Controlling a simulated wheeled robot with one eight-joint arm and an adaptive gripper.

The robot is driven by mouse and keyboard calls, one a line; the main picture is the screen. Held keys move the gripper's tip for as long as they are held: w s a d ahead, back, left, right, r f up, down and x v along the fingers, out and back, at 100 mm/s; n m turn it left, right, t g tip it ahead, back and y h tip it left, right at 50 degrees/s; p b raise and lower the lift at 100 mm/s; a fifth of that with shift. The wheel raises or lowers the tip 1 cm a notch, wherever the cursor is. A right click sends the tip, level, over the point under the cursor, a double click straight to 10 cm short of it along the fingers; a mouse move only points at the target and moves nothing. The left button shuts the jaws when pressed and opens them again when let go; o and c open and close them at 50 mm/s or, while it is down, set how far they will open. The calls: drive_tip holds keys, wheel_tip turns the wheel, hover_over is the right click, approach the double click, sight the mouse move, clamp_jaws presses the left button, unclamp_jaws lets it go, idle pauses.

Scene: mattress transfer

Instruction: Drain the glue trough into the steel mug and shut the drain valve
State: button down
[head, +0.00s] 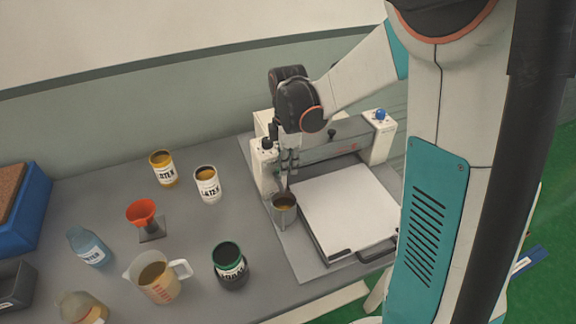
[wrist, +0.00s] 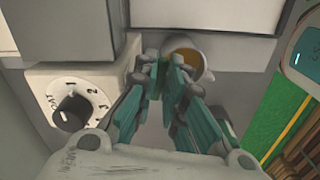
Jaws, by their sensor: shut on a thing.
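The glue trough (head: 338,140) is the grey bar between the two pale posts of the coating machine; its inside cannot be seen. The steel mug (head: 284,213) stands upright below its left end, with amber glue in it. In the wrist view the mug (wrist: 207,75) is partly behind my fingers. My gripper (head: 289,168) points down just above the mug by the left post. In the wrist view my gripper (wrist: 170,66) has its fingertips closed together at the drain valve, which they hide. A thin line shows between the fingertips and the mug; I cannot tell whether it is flowing glue.
A numbered dial (wrist: 72,110) is beside my fingers. A white board (head: 345,208) lies on the machine bed. Left on the bench stand two labelled tins (head: 207,186) (head: 163,170), an orange funnel (head: 143,212), a measuring jug (head: 154,277) and a green-rimmed dark jar (head: 230,267).

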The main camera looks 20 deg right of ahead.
drive_tip(key=shift+w+n, duration=0.3)
drive_tip(key=shift+n, duration=0.8)
drive_tip(key=c, duration=1.7)
unclamp_jaws()
drive_tip(key=shift+o, duration=0.2)
drive_tip(key=shift+r, duration=4)
